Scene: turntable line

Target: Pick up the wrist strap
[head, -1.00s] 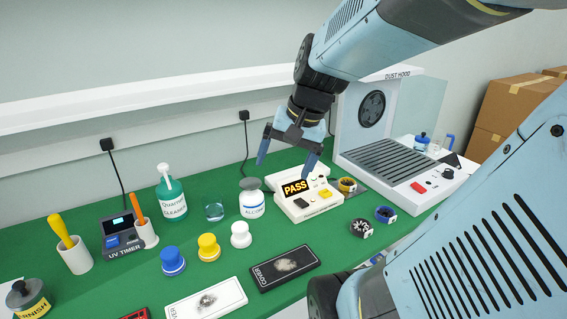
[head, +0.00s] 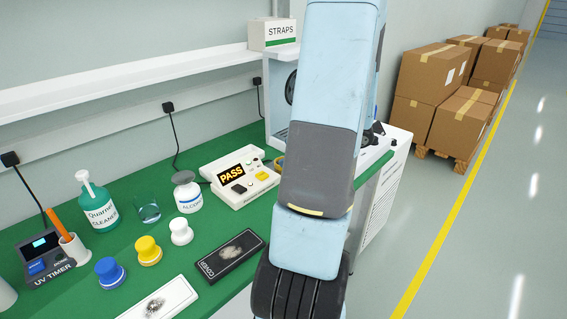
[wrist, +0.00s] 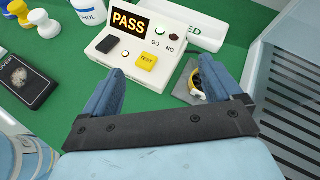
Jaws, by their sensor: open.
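A wrist strap (wrist: 197,93), a small yellow and dark coil with a white piece, lies beside the tester in the wrist view. My right finger partly covers it. A sliver of the yellow strap (head: 278,162) shows beside my arm in the head view. My gripper (wrist: 164,67) is open and empty above the bench, with its fingers spread wide. The strap is by the right finger, not midway between the two. My arm hides the gripper in the head view.
The tester (head: 239,181) reading PASS stands left of the strap. The dust hood (wrist: 290,85) is at right in the wrist view. Bottles, stamps and a black cover (head: 231,256) occupy the bench to the left. A STRAPS box (head: 276,33) sits on the shelf.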

